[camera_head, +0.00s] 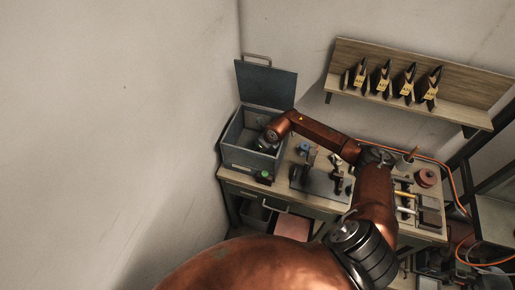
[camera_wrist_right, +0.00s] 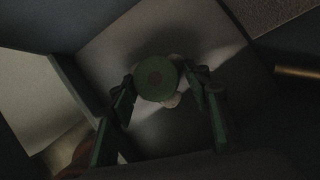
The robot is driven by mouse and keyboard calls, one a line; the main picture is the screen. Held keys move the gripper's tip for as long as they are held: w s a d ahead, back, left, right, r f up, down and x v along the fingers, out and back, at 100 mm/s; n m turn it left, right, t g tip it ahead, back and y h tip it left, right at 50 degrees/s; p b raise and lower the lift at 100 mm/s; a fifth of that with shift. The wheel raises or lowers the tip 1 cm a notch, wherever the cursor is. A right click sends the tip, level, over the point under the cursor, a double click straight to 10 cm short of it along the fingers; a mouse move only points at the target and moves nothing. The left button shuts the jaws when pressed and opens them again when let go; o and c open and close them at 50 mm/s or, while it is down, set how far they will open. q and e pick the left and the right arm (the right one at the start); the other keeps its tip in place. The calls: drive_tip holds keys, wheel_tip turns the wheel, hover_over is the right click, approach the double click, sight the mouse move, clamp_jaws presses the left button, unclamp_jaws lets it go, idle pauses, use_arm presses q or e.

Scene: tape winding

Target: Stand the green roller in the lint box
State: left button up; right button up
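The lint box seems to be the grey box (camera_head: 245,157) at the left end of the bench, its lid open at the back. My right arm reaches over it, and my right gripper (camera_head: 267,143) is down inside. In the right wrist view the green roller (camera_wrist_right: 157,78) shows as a round green end with a darker centre. It is between the two fingers of the right gripper (camera_wrist_right: 160,85), above or on the pale box floor. Whether the fingers press on it, and whether its lower end touches the floor, is too dark to tell. My left gripper is not in view.
A small black-and-green item (camera_head: 264,176) stands on the bench before the box. A dark plate with fixtures (camera_head: 318,183) is to the right. Tools lie further right. A wall shelf (camera_head: 400,95) holds several dark pieces with yellow labels.

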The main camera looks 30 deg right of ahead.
drive_tip(key=shift+o, duration=0.8)
drive_tip(key=shift+r, duration=0.2)
drive_tip(key=shift+s+d+r, duration=0.1)
drive_tip(key=shift+r, duration=0.2)
drive_tip(key=b+v, duration=0.1)
drive_tip(key=v, duration=1)
drive_tip(key=shift+s+r, duration=0.1)
drive_tip(key=shift+s, duration=0.05)
